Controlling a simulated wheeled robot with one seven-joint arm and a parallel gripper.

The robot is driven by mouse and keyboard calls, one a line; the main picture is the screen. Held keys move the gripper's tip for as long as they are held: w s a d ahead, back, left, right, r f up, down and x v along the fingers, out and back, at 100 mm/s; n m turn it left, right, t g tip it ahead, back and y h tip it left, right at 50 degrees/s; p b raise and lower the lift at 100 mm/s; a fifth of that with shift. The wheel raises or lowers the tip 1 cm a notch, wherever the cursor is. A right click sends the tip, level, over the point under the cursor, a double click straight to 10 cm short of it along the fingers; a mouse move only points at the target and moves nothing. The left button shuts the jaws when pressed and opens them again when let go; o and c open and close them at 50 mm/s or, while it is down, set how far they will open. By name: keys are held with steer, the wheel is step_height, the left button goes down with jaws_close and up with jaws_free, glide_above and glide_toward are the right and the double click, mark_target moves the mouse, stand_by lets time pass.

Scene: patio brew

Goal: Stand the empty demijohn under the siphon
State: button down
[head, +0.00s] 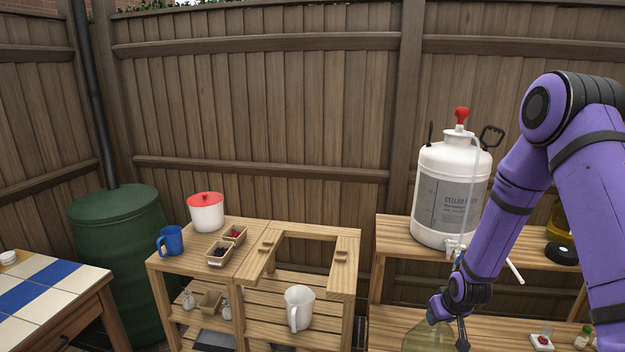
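A greenish glass vessel, likely the demijohn (424,339), shows at the bottom edge on the lower shelf of the right bench; its base is cut off by the frame. My gripper (462,337) points down at its right side. The fingers are small and partly cut off, so I cannot tell whether they touch or hold the glass. A white barrel (436,165) with a red cap stands on the raised shelf above. A pale tube (473,185) runs down its front right, near a small tap (453,248); its lower end is hidden by my arm.
The raised shelf (398,237) is close above my gripper. A dark round object (562,253) sits at its right. Small items, including a white dish (541,341), lie on the lower shelf's right. A wooden bench (200,257) at left holds a blue mug (171,240) and white jug (299,308).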

steer(key=shift+m+h, duration=0.3)
steer(key=shift+m, duration=0.4)
steer(key=shift+s+a+r, duration=0.1)
steer(key=shift+a+r, duration=0.75)
steer(key=shift+a, duration=0.2)
steer(key=shift+s+a+r, duration=0.1)
steer(key=shift+a+r, duration=0.7)
steer(key=shift+a, duration=0.25)
